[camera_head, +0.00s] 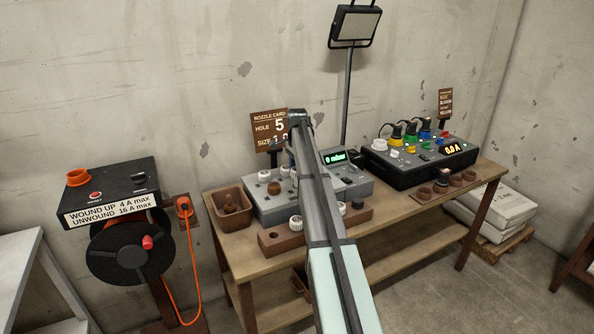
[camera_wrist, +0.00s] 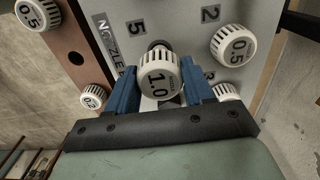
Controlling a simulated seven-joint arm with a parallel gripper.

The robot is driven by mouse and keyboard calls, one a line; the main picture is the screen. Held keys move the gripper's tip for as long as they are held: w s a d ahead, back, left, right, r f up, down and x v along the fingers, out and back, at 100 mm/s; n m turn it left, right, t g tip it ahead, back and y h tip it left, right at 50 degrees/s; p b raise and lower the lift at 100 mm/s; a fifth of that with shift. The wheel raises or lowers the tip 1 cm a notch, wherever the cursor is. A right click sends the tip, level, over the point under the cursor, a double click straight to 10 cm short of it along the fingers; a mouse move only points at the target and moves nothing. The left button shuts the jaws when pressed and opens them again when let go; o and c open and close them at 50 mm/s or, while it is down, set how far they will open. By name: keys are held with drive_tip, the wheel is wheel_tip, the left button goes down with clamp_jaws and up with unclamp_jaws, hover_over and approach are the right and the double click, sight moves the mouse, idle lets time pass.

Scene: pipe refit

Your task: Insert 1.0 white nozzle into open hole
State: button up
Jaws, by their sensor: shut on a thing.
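The white ribbed nozzle marked 1.0 (camera_wrist: 160,82) is between the blue fingers of my gripper (camera_wrist: 160,92), which is shut on it. It is over the grey panel (camera_wrist: 185,18), close to the label 5 (camera_wrist: 137,27). A dark round part shows just behind the nozzle's upper edge; I cannot tell whether it is the open hole or a stem. The nozzle hides the panel under it, so whether it is seated cannot be seen. In the head view my arm hides the gripper and this nozzle. The nozzle card (camera_head: 268,130) there reads hole 5 and size 1.0.
A brown rack (camera_head: 272,240) with nozzles lies at the bench's front. A brown bin (camera_head: 219,213) stands left, a black socket unit (camera_head: 400,172) right.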

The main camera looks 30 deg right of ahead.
drive_tip(key=shift+f, duration=1.55)
idle(0.9)
drive_tip(key=o, duration=1.6)
drive_tip(key=shift+r, duration=3.75)
